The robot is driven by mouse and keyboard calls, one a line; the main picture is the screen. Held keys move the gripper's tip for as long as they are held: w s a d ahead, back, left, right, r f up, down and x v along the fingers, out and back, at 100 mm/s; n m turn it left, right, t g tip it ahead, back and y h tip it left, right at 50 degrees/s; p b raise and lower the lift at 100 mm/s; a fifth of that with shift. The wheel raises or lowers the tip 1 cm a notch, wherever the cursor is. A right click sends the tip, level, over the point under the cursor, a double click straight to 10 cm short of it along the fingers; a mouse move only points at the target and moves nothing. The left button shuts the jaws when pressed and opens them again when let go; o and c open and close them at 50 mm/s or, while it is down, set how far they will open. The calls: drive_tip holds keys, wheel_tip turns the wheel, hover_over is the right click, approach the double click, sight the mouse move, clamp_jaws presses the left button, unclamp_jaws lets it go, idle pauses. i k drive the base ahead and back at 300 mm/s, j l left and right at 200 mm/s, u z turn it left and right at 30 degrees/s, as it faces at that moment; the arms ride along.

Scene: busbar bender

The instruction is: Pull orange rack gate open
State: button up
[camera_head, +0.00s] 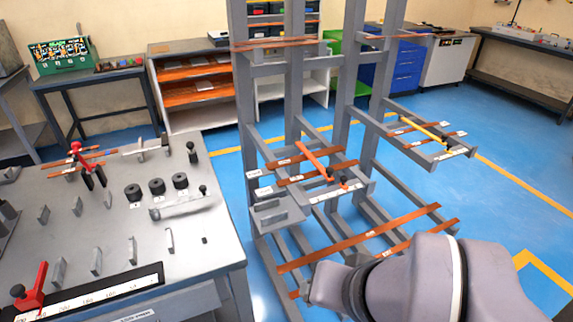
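The orange gate (314,160) is a thin orange bar on the middle tier of the grey rack (240,90). It lies slantwise across copper bars there, with a small dark knob near its front end. My arm comes in at the lower right, in front of the rack's lower tier. Its end (325,286) is below the orange gate and well apart from it. The fingers cannot be made out, so I cannot tell whether my gripper is open or shut.
A yellow bar (422,130) lies on the rack's right-hand tier. Long copper bars (360,238) rest on the lower tier, close to my arm. A grey workbench (110,240) with red-handled tools and black knobs stands at the left. Blue floor (510,170) is clear at the right.

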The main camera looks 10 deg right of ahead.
sight(312, 156)
drive_tip(key=i+l, duration=1)
drive_tip(key=l, duration=0.15)
